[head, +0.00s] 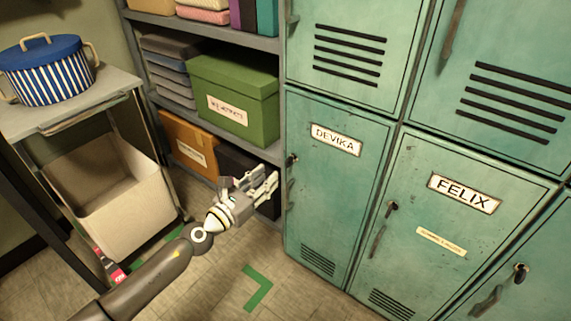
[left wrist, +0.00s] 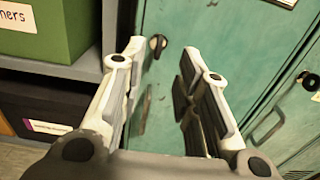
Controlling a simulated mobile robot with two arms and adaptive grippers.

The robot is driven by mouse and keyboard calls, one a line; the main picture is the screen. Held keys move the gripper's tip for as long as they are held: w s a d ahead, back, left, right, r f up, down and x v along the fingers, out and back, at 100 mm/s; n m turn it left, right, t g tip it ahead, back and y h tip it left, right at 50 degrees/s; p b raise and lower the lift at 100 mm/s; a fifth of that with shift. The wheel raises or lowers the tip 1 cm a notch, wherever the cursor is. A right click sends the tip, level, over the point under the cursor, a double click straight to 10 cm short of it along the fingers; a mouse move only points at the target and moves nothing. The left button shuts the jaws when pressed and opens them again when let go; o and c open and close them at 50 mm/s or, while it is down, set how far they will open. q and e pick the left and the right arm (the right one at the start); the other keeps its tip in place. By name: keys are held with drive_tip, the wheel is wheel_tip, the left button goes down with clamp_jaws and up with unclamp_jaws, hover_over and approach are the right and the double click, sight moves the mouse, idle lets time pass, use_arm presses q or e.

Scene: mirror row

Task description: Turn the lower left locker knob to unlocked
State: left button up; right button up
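The lower left locker (head: 330,190) is teal, with a DEVIKA label and vents near its bottom. Its small dark knob (head: 291,160) is at the door's left edge. In the left wrist view the knob (left wrist: 157,43) shows beyond my fingertips, in the gap between them and nearer the left finger. My left gripper (head: 270,180) is in front of the shelf, left of and a little below the knob in the head view. Its two fingers (left wrist: 162,52) are apart and empty. I cannot tell which way the knob is turned. My right gripper is out of view.
A FELIX locker (head: 420,225) stands to the right, with more lockers above. A shelf with a green box (head: 235,95) and a dark box stands left of the lockers. A cart with a striped pot (head: 48,75) and a white bin (head: 120,190) is farther left.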

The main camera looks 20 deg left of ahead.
sight(286, 160)
use_arm(q)
drive_tip(key=shift+b+x, duration=0.3)
drive_tip(key=shift+x, duration=4.45)
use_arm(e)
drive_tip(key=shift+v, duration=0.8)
use_arm(q)
drive_tip(key=shift+f, duration=0.1)
drive_tip(key=shift+c, duration=0.2)
clamp_jaws()
